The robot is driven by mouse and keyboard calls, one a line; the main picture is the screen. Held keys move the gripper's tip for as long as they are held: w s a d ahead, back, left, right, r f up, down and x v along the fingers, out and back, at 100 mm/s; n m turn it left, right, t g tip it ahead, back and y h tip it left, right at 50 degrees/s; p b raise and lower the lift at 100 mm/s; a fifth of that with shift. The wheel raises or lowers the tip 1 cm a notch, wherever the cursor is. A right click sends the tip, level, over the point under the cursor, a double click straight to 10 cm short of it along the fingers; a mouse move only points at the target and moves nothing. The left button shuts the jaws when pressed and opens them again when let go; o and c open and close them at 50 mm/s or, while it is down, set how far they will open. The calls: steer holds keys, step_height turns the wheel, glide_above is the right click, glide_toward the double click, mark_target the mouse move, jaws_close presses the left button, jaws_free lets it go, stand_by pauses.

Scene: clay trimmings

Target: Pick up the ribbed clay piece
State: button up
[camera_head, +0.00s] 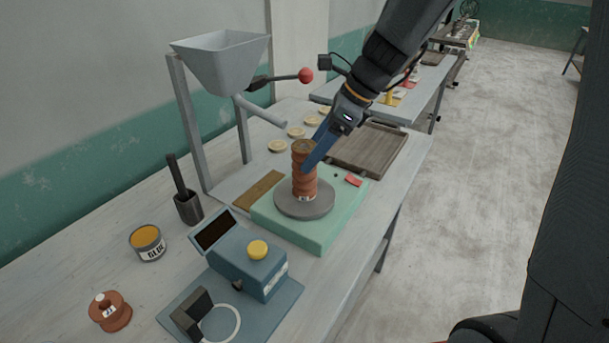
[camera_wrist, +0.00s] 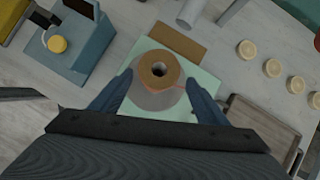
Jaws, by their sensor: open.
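The ribbed clay piece (camera_head: 303,172) is a reddish-brown ridged column standing upright on a round grey disc (camera_head: 318,208). The disc sits on a pale green base (camera_head: 330,232). In the wrist view I look down on the top of the clay piece (camera_wrist: 159,70), which is tan with a dark hole in its centre. My gripper (camera_wrist: 160,92) is open, with one blue finger on each side of the piece. In the head view my gripper (camera_head: 316,152) reaches in from the upper right and hides part of the piece.
A grey hopper (camera_head: 222,55) on a stand with a red-knobbed lever (camera_head: 305,75) rises behind. A blue device with a yellow button (camera_head: 258,249) stands in front. A wooden tray (camera_head: 367,150) lies behind the base, and several pale discs (camera_head: 278,146) lie in a row.

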mark_target(296, 169)
steer(key=p+x, duration=0.1)
steer(key=x, duration=0.5)
steer(key=shift+s+a+f+p, duration=0.15)
steer(key=shift+a+p, duration=0.2)
steer(key=shift+a, duration=0.1)
steer(key=shift+a+f, duration=0.2)
steer(key=shift+f, duration=0.2)
steer(key=c, duration=1.6)
